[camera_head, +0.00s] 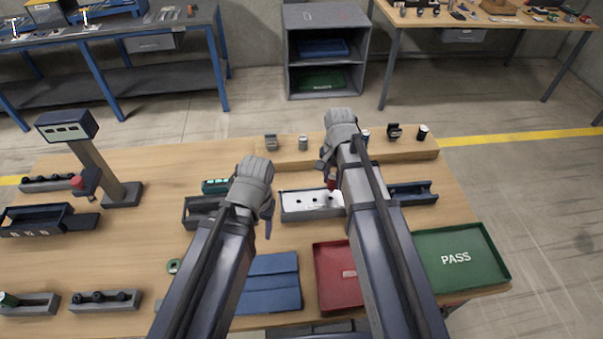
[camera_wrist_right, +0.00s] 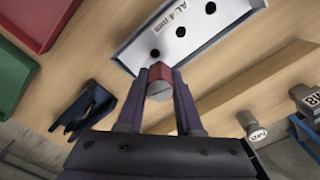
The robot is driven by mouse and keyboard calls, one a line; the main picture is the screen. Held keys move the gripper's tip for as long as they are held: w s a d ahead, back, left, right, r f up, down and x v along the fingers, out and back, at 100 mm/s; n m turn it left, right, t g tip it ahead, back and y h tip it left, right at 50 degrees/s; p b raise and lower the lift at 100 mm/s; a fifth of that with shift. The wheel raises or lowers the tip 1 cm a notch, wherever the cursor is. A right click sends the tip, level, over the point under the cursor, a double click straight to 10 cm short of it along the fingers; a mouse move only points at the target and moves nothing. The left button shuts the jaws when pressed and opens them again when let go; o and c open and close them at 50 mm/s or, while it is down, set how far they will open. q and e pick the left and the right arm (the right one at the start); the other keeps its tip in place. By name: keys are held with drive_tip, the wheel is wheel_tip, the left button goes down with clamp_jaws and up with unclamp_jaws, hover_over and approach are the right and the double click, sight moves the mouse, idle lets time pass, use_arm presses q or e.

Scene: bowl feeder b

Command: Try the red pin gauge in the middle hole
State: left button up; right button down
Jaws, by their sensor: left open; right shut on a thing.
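A white-topped block with three holes (camera_head: 292,208) lies mid-table. In the right wrist view, its middle hole (camera_wrist_right: 181,31) and an end hole (camera_wrist_right: 155,54) are empty. My right gripper (camera_head: 328,172) is shut on the red pin gauge (camera_wrist_right: 160,72), seen with its grey end towards the camera. The pin (camera_head: 332,184) is above the block's right end in the head view, close to the end hole and apart from the middle hole. Whether its tip touches the block cannot be told. My left gripper (camera_head: 267,216) is open and empty, left of the block.
A red tray (camera_head: 338,300) and a green PASS tray (camera_head: 462,258) lie at the front right, with a blue mat (camera_head: 270,284) beside them. A raised wooden shelf (camera_head: 290,158) with small parts runs behind. A dark holder (camera_head: 412,193) stands right of the block.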

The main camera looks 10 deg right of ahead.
use_arm(q)
drive_tip(key=shift+o, duration=0.2)
wheel_tip(320, 180, up, 5)
drive_tip(key=p, duration=0.4)
drive_tip(key=shift+a+f, duration=0.1)
drive_tip(key=shift+f, duration=0.2)
use_arm(e)
drive_tip(key=s+a+r+n, duration=0.1)
drive_tip(key=a+r+n, duration=0.2)
drive_tip(key=a+r, duration=0.1)
drive_tip(key=shift+s+a+r, duration=0.2)
drive_tip(key=shift+a, duration=0.4)
use_arm(q)
drive_tip(key=shift+f, duration=0.1)
use_arm(e)
drive_tip(key=shift+f, duration=0.15)
use_arm(q)
wheel_tip(320, 180, down, 5)
drive_tip(key=b, duration=0.5)
drive_tip(key=shift+f+b, duration=0.1)
drive_tip(key=shift+b, duration=0.2)
use_arm(e)
wheel_tip(320, 180, down, 5)
drive_tip(key=shift+f, duration=0.1)
use_arm(q)
drive_tip(key=shift+f, duration=0.2)
use_arm(e)
drive_tip(key=shift+f, duration=0.15)
